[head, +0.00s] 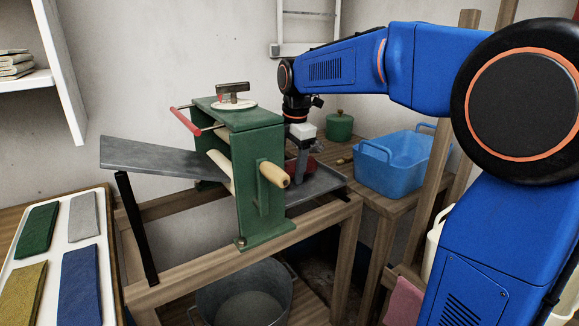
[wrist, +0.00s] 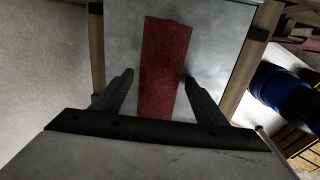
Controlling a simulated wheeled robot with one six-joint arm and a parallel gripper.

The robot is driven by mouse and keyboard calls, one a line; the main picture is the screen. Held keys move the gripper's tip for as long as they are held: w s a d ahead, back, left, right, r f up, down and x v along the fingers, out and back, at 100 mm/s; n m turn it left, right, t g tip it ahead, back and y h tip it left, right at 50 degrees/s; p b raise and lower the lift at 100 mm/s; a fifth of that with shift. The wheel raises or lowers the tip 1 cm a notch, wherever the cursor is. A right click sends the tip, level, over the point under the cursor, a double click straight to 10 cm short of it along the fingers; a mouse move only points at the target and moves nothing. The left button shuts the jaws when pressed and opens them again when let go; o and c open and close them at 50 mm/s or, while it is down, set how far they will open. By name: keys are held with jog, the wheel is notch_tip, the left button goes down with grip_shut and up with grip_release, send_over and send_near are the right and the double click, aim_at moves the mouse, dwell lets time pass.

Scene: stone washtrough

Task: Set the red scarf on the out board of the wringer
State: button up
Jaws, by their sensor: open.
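The red scarf (wrist: 165,65) is a flat folded strip lying on the grey out board (wrist: 208,45) of the wringer. In the head view the red scarf (head: 301,167) shows only in part behind the green wringer (head: 245,150), on the out board (head: 325,183) at its right. My gripper (head: 302,170) is over that board. In the wrist view my gripper (wrist: 158,85) is open, with one finger on each side of the scarf and a gap to the left finger. The right finger is close to the scarf's edge; I cannot tell whether it touches.
The in board (head: 160,157) slopes up at the wringer's left. A tray (head: 103,250) with several folded cloths stands at far left. A blue basin (head: 395,165) and green pot (head: 339,127) stand behind at right. A grey bucket (head: 245,290) is below.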

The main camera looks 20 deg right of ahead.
aim_at(294, 168)
notch_tip(294, 168, up, 12)
jog(key=s, duration=0.1)
jog(key=shift+s+d, duration=0.3)
jog(key=shift+s, duration=0.1)
jog(key=s+d+f+m+t, duration=0.1)
jog(key=s+d+f+m, duration=0.2)
jog(key=s+f+m, duration=0.7)
jog(key=s+d+f+m+t, duration=0.2)
jog(key=s+f+m, duration=0.9)
jog(key=s, duration=1)
notch_tip(294, 168, down, 3)
jog(key=shift+d+r+m+h, duration=0.15)
jog(key=shift+d+m+h, duration=0.15)
jog(key=shift+d, duration=0.6)
